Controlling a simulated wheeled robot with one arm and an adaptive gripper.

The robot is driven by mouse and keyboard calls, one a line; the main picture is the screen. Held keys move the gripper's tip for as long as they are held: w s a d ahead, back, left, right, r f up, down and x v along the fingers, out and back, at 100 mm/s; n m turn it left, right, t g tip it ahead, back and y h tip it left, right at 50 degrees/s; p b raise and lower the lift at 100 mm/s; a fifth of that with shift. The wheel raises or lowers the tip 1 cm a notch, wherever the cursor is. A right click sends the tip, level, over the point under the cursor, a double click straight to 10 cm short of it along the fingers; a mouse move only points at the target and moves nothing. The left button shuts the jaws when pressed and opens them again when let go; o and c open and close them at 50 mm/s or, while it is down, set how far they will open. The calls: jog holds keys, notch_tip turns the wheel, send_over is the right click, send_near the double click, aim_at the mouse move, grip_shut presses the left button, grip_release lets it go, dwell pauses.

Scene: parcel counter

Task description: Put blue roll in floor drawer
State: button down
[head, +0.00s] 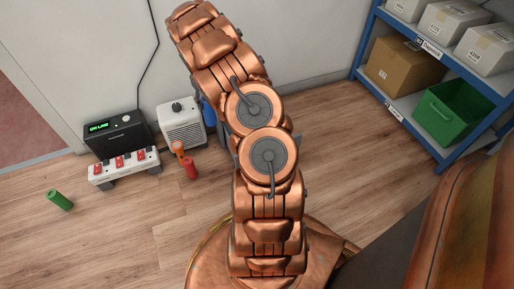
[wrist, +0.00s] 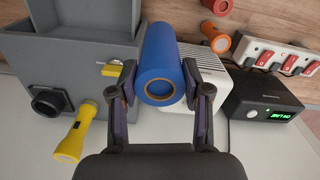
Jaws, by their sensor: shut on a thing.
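In the wrist view my gripper (wrist: 160,82) is shut on the blue roll (wrist: 158,50), one finger on each side. The roll's round end with a tan ring faces the camera. A grey box-like unit (wrist: 65,62) stands left of the roll in the wrist view, with a dark hollow at its top. It may be the floor drawer; I cannot tell how far it is open. In the head view my arm hides the gripper and most of that area; a blue patch (head: 208,112) shows beside the arm.
By the wall are a white heater (head: 183,124), a black box with a green display (head: 121,134) and a power strip (head: 124,167). Green (head: 60,200), red (head: 190,167) and orange (head: 178,147) objects are on the floor. A yellow torch (wrist: 75,138) is near the grey unit. Shelves (head: 442,62) stand right.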

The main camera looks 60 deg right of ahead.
jog(key=s+d+f+m+b, duration=0.1)
jog(key=s+d+f+m, duration=0.1)
jog(key=s+d+f, duration=0.95)
notch_tip(320, 180, down, 11)
jog(key=b, duration=0.4)
jog(key=shift+d+r, duration=0.2)
jog(key=shift+f, duration=0.15)
jog(key=c, duration=0.5)
grip_release()
jog(key=shift+r+p, duration=2.1)
jog(key=shift+r, duration=4.1)
